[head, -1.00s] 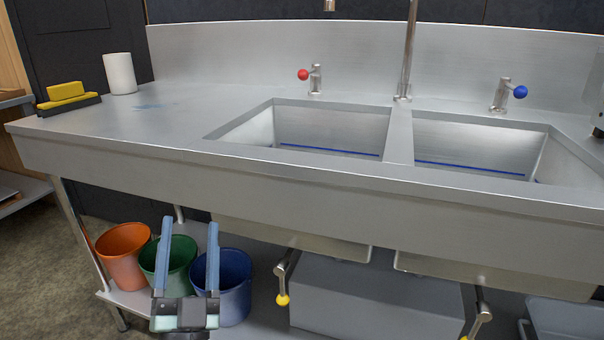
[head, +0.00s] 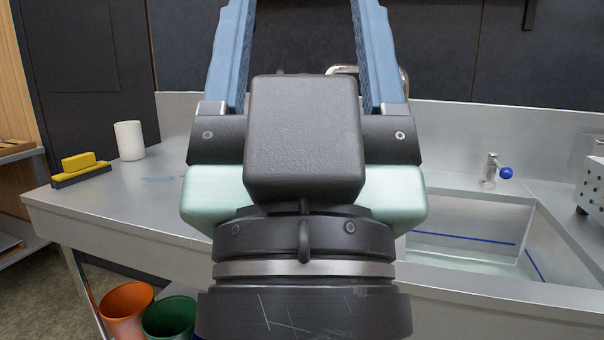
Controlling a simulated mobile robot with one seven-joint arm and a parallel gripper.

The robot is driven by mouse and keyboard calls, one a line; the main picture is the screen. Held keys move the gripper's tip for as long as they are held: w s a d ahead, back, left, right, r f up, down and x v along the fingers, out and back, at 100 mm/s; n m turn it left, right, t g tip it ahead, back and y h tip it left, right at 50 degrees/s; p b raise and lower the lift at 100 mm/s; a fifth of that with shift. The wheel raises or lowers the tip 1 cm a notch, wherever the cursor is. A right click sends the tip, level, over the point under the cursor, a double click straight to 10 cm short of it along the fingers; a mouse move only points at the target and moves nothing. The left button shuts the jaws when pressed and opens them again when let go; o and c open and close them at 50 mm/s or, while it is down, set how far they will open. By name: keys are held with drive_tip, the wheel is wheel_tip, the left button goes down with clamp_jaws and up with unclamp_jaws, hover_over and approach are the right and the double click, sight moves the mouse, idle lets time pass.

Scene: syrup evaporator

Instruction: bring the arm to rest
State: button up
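My gripper (head: 303,30) is raised close in front of the camera and fills the middle of the view. Its two blue fingers point upward and stand wide apart, with nothing seen between them. The fingertips run past the top edge of the picture. My gripper's dark body hides the left basin, the red-knobbed tap and most of the spout behind it.
A steel sink counter (head: 110,205) spans the view, with the right basin (head: 470,240) and a blue-knobbed tap (head: 492,170). Orange (head: 125,308) and green (head: 168,318) buckets sit below.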

wheel_tip(320, 180, up, 30)
drive_tip(key=p, duration=2.7)
drive_tip(key=shift+p, duration=0.3)
drive_tip(key=shift+o, duration=0.3)
drive_tip(key=shift+a, duration=0.1)
